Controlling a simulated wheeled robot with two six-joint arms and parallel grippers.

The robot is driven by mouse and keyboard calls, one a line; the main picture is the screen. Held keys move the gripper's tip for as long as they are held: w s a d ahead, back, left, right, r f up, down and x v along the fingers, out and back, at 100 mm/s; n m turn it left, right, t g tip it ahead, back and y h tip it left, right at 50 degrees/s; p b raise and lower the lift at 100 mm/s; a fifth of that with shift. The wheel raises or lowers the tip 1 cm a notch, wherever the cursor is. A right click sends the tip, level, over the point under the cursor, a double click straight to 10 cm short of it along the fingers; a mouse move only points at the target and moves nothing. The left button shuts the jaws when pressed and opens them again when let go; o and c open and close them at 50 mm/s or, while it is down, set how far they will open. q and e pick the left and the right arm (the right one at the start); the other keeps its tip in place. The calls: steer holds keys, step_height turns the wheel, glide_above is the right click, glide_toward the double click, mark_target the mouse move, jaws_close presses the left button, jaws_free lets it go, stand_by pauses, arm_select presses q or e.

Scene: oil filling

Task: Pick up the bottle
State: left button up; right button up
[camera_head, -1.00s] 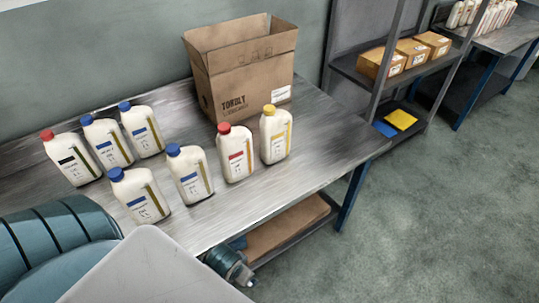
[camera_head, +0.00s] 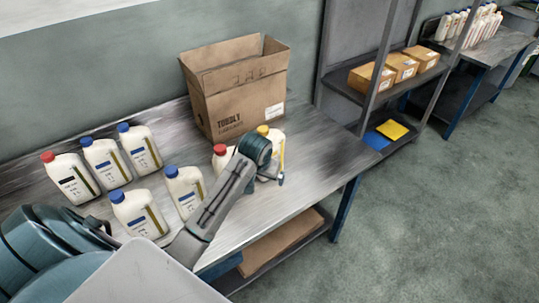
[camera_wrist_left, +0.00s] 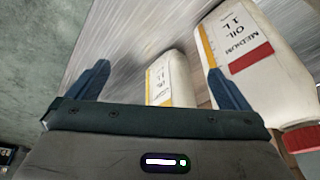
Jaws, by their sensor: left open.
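My left gripper (camera_head: 279,178) is over the table's right part, beside the yellow-capped white bottle (camera_head: 277,145), and partly covers it. In the wrist view the open, empty fingers (camera_wrist_left: 157,76) show on either side of a white bottle with a yellow stripe (camera_wrist_left: 172,78); I cannot tell whether it lies between them in depth. The red-capped bottle (camera_head: 219,157) is partly hidden behind my left arm. In the wrist view it is large at right, with a red label (camera_wrist_left: 251,58), close to the right finger. My right gripper is out of view.
Several white bottles, mostly blue-capped, stand at the left, including one near my arm (camera_head: 184,190). An open cardboard box (camera_head: 238,108) stands behind. The metal table (camera_head: 325,150) is clear at right. A shelf with boxes (camera_head: 371,79) stands beyond.

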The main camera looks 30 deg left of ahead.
arm_select(q)
steer(key=n, duration=0.2)
glide_toward(269, 133)
steer(key=s+f, duration=0.1)
steer(key=s, duration=0.1)
steer(key=p, duration=0.1)
steer(key=w+f, duration=0.1)
steer(key=w+f+p, duration=0.1)
steer(key=f, duration=0.2)
steer(key=shift+w+a+f+p, duration=0.2)
steer(key=shift+w+a+p, duration=0.05)
steer(key=shift+w+p, duration=0.15)
steer(key=p+x, duration=0.1)
steer(key=x, duration=0.1)
steer(key=p+x, duration=0.2)
steer(key=shift+w, duration=0.4)
steer(key=shift+w+f, duration=0.2)
steer(key=shift+f, duration=0.3)
steer(key=c, duration=0.9)
steer(key=shift+a+r, duration=0.1)
steer(key=shift+r, duration=0.1)
steer(key=c, duration=0.5)
